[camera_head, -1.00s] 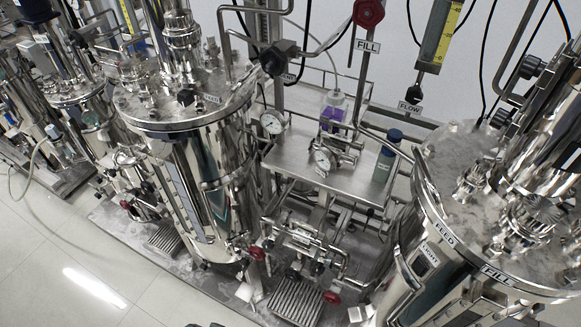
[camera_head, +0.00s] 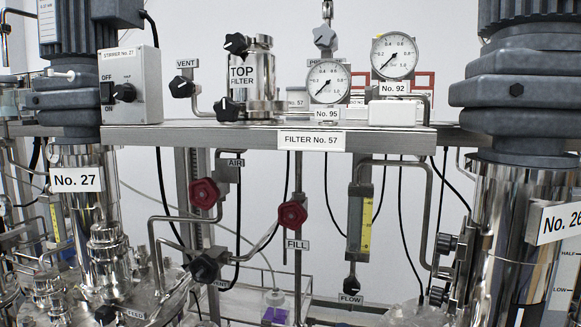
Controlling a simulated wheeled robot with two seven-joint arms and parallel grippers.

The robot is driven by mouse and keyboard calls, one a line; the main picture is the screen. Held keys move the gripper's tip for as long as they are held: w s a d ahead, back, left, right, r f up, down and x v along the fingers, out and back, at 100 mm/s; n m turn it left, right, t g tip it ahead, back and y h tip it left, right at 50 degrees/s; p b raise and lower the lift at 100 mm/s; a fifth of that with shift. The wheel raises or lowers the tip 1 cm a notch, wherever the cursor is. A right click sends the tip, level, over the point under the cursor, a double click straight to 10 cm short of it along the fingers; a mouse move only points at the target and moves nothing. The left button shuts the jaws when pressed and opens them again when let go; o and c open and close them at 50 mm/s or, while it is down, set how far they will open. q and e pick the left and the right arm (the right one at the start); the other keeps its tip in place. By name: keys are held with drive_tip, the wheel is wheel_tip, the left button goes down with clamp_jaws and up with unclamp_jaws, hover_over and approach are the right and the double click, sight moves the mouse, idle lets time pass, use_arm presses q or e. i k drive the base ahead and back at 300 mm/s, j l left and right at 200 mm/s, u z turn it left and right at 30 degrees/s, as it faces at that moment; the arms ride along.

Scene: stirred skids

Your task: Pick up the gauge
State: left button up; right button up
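Two round white-faced gauges show above the steel shelf in the head view. The left gauge (camera_head: 328,82) sits low, with a "No. 95" label under its dial. The right gauge (camera_head: 394,56) is a little higher, with a "No. 92" label under it and a white block (camera_head: 392,112) below. I cannot tell which gauge the task means, nor whether either is loose. Neither of my grippers is in view.
A steel shelf (camera_head: 228,136) labelled "FILTER No. 57" spans two stirred vessels. The top filter (camera_head: 251,82) and a vent valve (camera_head: 181,87) stand left of the gauges. Large motors flank both sides. Red valve knobs (camera_head: 292,214), a flow meter (camera_head: 360,222) and hanging cables lie below.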

sight(328, 82)
drive_tip(key=j+z, duration=0.25)
drive_tip(key=z, duration=0.25)
drive_tip(key=j+z, duration=0.3)
drive_tip(key=z, duration=0.2)
drive_tip(key=k+j+z, duration=0.1)
drive_tip(key=j, duration=0.3)
drive_tip(key=k+j, duration=0.15)
drive_tip(key=j, duration=0.25)
drive_tip(key=k+j+z, duration=0.15)
drive_tip(key=j, duration=0.25)
drive_tip(key=k+j+z, duration=0.1)
drive_tip(key=j, duration=0.25)
drive_tip(key=k, duration=0.05)
